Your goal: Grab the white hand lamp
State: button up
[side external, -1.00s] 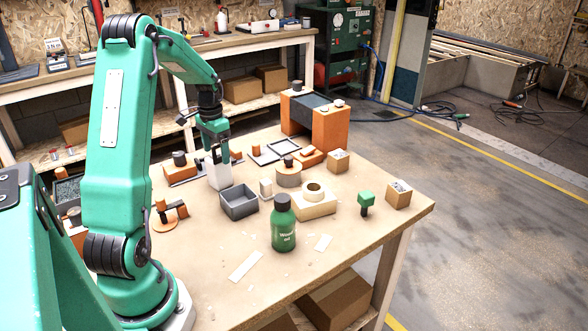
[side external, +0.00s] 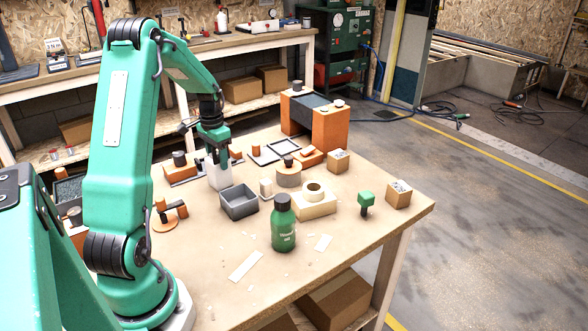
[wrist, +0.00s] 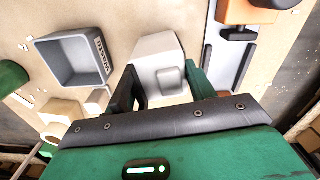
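The white hand lamp (side external: 218,178) stands upright on the workbench, behind the grey open box. In the wrist view the lamp (wrist: 159,55) is a pale block with a raised part on its near face. My gripper (side external: 215,152) points down from above at the lamp's top. The lamp's top is partly hidden by the gripper in the side view.
The grey box (side external: 239,201) and a small white item (side external: 265,188) stand close to the lamp. A green bottle (side external: 283,222) is nearer the front. An orange block (side external: 183,168) is just behind left. The front right of the bench is clearer.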

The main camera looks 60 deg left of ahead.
jog(key=c, duration=0.8)
jog(key=shift+r, duration=0.1)
jog(key=shift+r, duration=0.4)
notch_tip(320, 180, up, 3)
jog(key=shift+r, duration=0.1)
jog(key=w+d+r, duration=0.1)
jog(key=d+r, duration=0.1)
jog(key=d, duration=0.1)
jog(key=w+d+r, duration=0.1)
jog(key=d+r, duration=0.1)
jog(key=d, duration=0.2)
jog(key=w+d+r, duration=0.1)
jog(key=d+r, duration=0.2)
jog(key=d, duration=0.1)
jog(key=shift+w+d, duration=0.1)
jog(key=shift+w, duration=0.05)
